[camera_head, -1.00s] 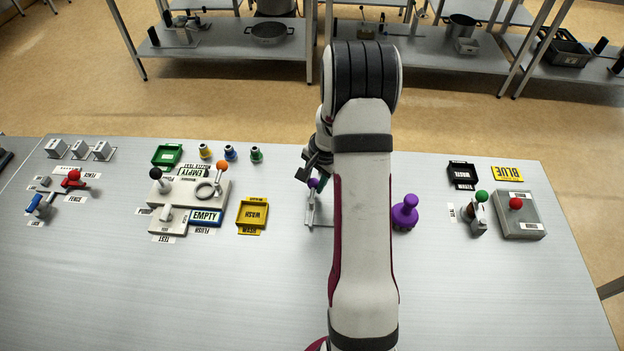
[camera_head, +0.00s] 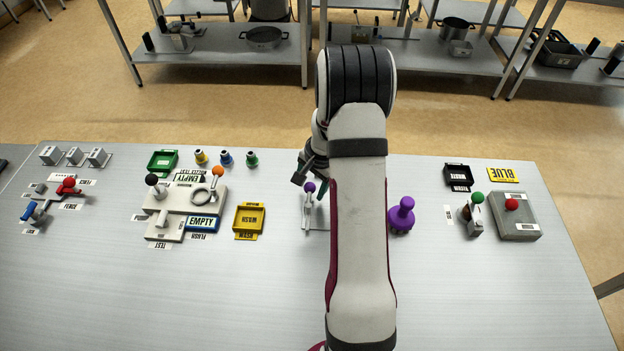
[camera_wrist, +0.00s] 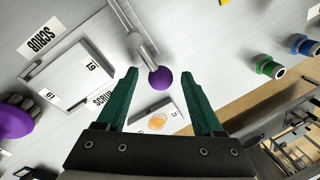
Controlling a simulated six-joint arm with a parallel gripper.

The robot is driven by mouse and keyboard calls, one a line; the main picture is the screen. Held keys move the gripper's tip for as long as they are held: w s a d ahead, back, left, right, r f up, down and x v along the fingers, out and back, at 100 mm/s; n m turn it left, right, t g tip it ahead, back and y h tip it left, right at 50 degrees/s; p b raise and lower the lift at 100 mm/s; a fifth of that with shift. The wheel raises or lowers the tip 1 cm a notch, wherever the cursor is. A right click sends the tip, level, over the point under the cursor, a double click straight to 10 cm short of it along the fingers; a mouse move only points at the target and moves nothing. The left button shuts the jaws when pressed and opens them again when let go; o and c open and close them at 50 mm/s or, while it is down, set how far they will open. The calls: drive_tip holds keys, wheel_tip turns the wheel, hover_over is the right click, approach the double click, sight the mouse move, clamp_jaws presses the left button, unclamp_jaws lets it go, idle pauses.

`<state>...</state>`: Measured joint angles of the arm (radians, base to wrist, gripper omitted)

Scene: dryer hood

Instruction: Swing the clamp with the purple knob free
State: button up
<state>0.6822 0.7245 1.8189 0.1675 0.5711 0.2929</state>
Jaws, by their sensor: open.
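The clamp (camera_head: 307,209) stands on the table just left of my arm, a pale metal bar with a small purple knob (camera_head: 310,188) on its end. In the wrist view the clamp's bar (camera_wrist: 138,40) runs from the top towards the knob (camera_wrist: 161,79). My gripper (camera_wrist: 159,80) has two dark green fingers spread apart. The knob appears between the fingertips, with a gap on each side. In the head view my gripper (camera_head: 304,170) is at the knob's far side, partly hidden by my arm. I cannot tell its exact height over the knob.
A larger purple knob (camera_head: 402,214) stands right of my arm. A yellow tray (camera_head: 249,220) and a white lever panel (camera_head: 182,204) lie left. Small green (camera_head: 252,158) and blue (camera_head: 226,158) bottles stand at the back. A grey box with a red knob (camera_head: 514,220) is far right. The front table is clear.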

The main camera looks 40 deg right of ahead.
drive_tip(key=s+r, duration=0.3)
drive_tip(key=r, duration=1.2)
drive_tip(key=shift+d+r, duration=0.25)
drive_tip(key=s+a+r+n, duration=0.2)
drive_tip(key=s+a, duration=0.1)
drive_tip(key=a, duration=0.5)
drive_tip(key=s+a+r+n+g+y, duration=0.1)
drive_tip(key=s+a+n, duration=0.25)
drive_tip(key=a, duration=0.35)
drive_tip(key=s+a+r+n, duration=0.2)
drive_tip(key=s+a, duration=0.2)
drive_tip(key=a, duration=0.4)
drive_tip(key=s+a+f+n+g, duration=0.1)
drive_tip(key=s+a+n, duration=0.2)
drive_tip(key=s, duration=0.6)
drive_tip(key=a, duration=0.2)
drive_tip(key=shift+s+a+f, duration=0.15)
drive_tip(key=shift+a+f, duration=0.15)
drive_tip(key=shift+a, duration=0.05)
